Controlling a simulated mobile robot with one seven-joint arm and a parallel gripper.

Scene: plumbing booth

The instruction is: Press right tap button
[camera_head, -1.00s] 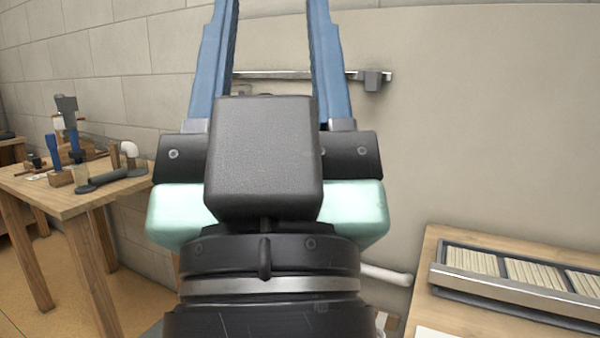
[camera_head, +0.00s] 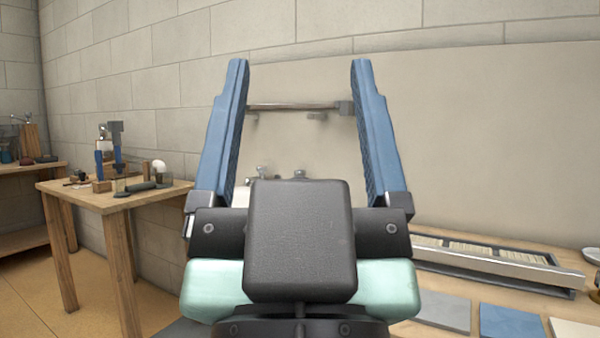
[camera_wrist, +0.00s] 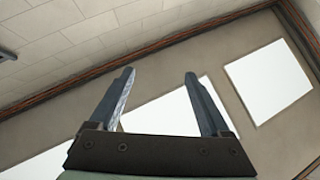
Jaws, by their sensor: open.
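My gripper (camera_head: 296,85) is open and empty, its two blue fingers pointing up in the middle of the head view. Small metallic fittings that look like tap parts show between the fingers, one at left (camera_head: 262,173) and one at right (camera_head: 300,173), in front of the wall. A white edge, perhaps a basin (camera_head: 241,197), shows beside the left finger. The rest is hidden behind my gripper, and I cannot make out the right tap button. In the wrist view the open fingers (camera_wrist: 158,78) show against the ceiling, touching nothing.
A metal bar (camera_head: 295,106) is fixed to the wall behind the fingers. A wooden table with tools (camera_head: 120,200) stands at left. At right, a wooden worktop carries a long metal-edged tray (camera_head: 480,262) and flat tiles (camera_head: 510,322).

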